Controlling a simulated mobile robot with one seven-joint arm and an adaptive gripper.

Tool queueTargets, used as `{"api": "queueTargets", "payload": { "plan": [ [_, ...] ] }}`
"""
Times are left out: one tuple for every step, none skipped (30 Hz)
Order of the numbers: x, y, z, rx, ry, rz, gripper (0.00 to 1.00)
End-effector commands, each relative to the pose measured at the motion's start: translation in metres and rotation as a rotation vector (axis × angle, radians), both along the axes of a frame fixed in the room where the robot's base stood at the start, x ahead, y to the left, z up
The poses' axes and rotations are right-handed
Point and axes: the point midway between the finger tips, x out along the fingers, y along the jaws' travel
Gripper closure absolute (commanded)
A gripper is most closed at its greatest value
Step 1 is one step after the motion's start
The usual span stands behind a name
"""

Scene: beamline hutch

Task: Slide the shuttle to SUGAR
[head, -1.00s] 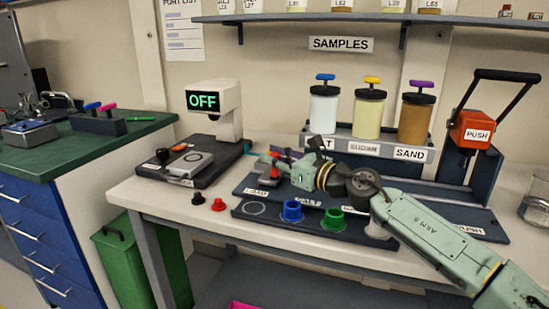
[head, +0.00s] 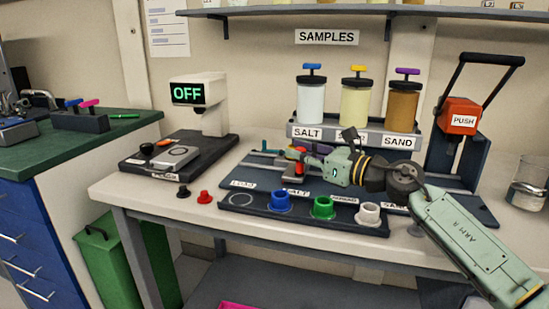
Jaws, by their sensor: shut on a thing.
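The shuttle shows as a small red and grey piece (head: 297,169) on the dark slide track (head: 245,172). It stands behind the front label SALT (head: 297,193). My gripper (head: 303,160) reaches in from the right and is shut on the shuttle; its fingertips are small and partly hidden. The front label to the right of SALT, below my wrist, is too small to read surely.
A front tray (head: 300,221) holds a blue cup (head: 280,201), a green cup (head: 323,208) and a white cup (head: 369,213). A red PUSH press (head: 459,116) stands right, a glass beaker (head: 528,182) beyond it. A scale reading OFF (head: 187,93) stands left.

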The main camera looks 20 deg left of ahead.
Motion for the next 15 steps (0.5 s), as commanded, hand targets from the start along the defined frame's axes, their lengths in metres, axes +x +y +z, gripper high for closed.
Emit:
{"api": "queueTargets", "payload": {
  "plan": [
    [0.001,-0.016,-0.005,0.003,0.0,-0.005,1.0],
    [0.001,-0.024,-0.005,0.004,0.001,-0.005,1.0],
    [0.001,-0.035,-0.005,0.003,0.0,-0.004,1.0],
    [0.001,-0.043,-0.004,0.003,-0.001,-0.005,1.0],
    [0.001,-0.05,-0.004,0.002,-0.001,-0.004,1.0],
    [0.001,-0.06,-0.004,0.002,0.0,-0.004,1.0],
    [0.001,-0.068,-0.004,0.004,0.001,-0.004,1.0],
    [0.001,-0.075,-0.003,0.004,0.001,-0.004,1.0],
    [0.0,-0.083,-0.003,0.003,0.001,-0.002,1.0],
    [0.0,-0.089,-0.003,0.002,0.001,-0.002,1.0],
    [0.001,-0.095,-0.003,0.003,0.001,-0.003,1.0],
    [0.0,-0.103,-0.002,0.001,0.001,-0.002,1.0],
    [0.001,-0.108,-0.002,0.002,0.001,-0.002,1.0],
    [0.0,-0.113,-0.002,0.002,0.001,-0.002,1.0],
    [0.0,-0.119,-0.002,0.001,0.001,-0.002,1.0]
  ]
}}
